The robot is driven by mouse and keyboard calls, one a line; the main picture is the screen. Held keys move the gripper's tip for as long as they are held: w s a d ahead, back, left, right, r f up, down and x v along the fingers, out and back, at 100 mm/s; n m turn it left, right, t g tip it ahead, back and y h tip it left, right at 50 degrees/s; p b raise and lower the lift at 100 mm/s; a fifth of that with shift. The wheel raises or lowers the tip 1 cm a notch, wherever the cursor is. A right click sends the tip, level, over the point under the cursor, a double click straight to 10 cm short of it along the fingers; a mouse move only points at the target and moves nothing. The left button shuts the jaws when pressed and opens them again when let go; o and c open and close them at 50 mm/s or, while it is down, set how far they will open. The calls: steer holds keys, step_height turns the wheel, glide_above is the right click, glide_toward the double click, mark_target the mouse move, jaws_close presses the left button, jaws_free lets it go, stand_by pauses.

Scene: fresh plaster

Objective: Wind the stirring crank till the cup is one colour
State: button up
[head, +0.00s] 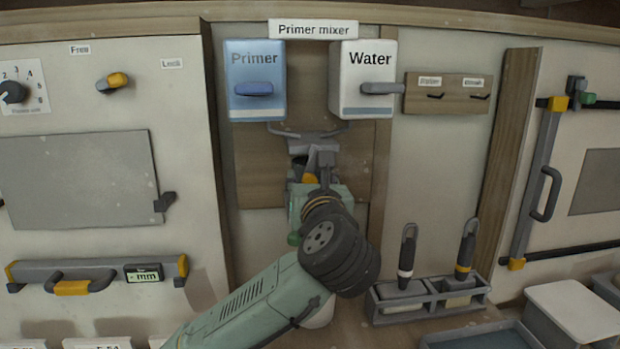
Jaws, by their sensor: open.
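The primer mixer's wooden back panel (262,175) stands in the middle of the wall under the "Primer mixer" sign (313,30). My gripper (312,137) is in front of this panel, below the two tanks, with its grey jaws spread; I see nothing held between them. A small dark rounded part (298,163), perhaps the cup, shows just left of my wrist. An orange part (310,179) sits beside it, perhaps the crank's grip. My arm covers most of both, so the cup's contents and the crank's angle are hidden.
A blue Primer tank (256,65) and white Water tank (363,65) hang above, each with a lever. A tool rack (405,307) stands lower right. A grey board (75,178) and orange-ended bar (115,269) are left.

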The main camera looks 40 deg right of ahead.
steer(key=shift+c, duration=0.4)
jaws_close()
steer(key=shift+n, duration=0.3)
